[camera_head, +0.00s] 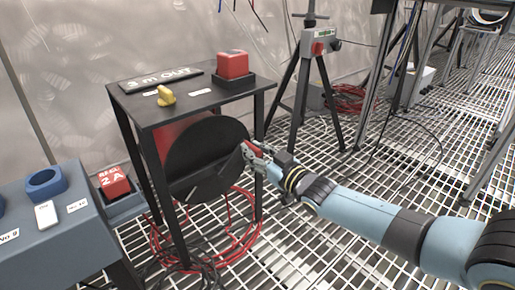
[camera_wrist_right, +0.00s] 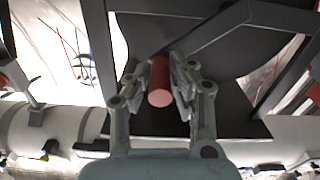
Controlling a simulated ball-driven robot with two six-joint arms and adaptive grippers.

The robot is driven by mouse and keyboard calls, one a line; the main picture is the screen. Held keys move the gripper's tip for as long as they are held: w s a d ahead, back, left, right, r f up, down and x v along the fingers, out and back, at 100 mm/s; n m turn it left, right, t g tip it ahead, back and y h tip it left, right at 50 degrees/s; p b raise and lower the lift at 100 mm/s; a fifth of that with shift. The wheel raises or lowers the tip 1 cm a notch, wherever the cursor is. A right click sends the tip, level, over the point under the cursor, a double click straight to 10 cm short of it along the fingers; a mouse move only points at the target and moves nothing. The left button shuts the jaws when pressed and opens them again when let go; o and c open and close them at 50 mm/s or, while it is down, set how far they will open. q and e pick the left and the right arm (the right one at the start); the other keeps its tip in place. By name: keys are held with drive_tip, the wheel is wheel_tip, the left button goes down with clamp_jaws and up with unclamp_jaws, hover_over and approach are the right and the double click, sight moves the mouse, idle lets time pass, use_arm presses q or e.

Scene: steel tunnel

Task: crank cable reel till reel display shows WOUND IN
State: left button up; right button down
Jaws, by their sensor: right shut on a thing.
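The cable reel is a black disc (camera_head: 207,158) with a red part behind it, set upright under a black stand. Its reel display (camera_head: 155,79) on the stand top reads what looks like "3 m OUT". My right gripper (camera_head: 257,152) is at the right edge of the disc, shut on the red crank handle (camera_wrist_right: 159,82). In the wrist view the handle sits between both fingers, and the dark crank arm (camera_wrist_right: 215,30) runs up and right from it across the disc. The fingers partly hide the handle. My left gripper is not in view.
On the stand top (camera_head: 205,103) are a yellow knob (camera_head: 166,96) and a red block (camera_head: 233,64). Red cable (camera_head: 238,240) lies coiled on the grating below. A blue-grey bench (camera_head: 50,235) stands at left; a tripod (camera_head: 318,75) stands behind. Grating (camera_head: 300,240) at front is open.

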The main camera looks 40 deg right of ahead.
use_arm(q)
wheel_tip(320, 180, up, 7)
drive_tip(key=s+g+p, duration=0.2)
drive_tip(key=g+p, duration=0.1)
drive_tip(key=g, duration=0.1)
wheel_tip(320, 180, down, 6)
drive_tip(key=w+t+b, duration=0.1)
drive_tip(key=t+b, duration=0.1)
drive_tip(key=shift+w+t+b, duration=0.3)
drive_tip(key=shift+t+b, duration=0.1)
use_arm(e)
drive_tip(key=s+a+f+n, duration=0.1)
drive_tip(key=a+n, duration=1.4)
drive_tip(key=n, duration=0.6)
drive_tip(key=shift+s, duration=0.15)
